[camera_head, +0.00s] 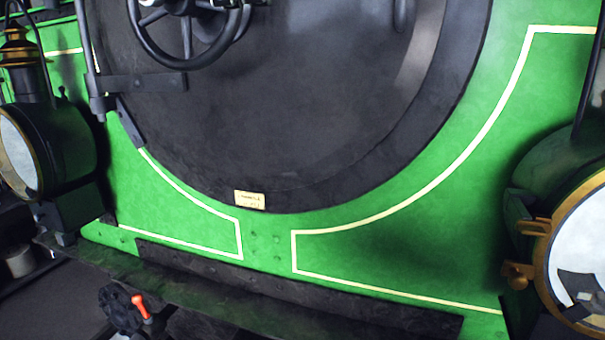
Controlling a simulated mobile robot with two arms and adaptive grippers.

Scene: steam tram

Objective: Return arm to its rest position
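Neither of my grippers shows in the head view, and no arm of mine can be made out. The view is filled by the green front of the steam tram (400,235). Its large round dark door (290,100) takes up the upper middle, with a black handwheel (187,35) at the top left. A small cream plate (250,199) sits at the door's lower rim. A dark grey shape (578,290) shows on the right lamp's glass; I cannot tell what it is.
A round lamp (50,150) stands at the left and another lamp (585,235) at the right edge. A dark ledge (200,290) runs along the bottom. Below it is a black round fitting with a red-orange handle (141,308). A hinge bar (145,83) crosses the door's left edge.

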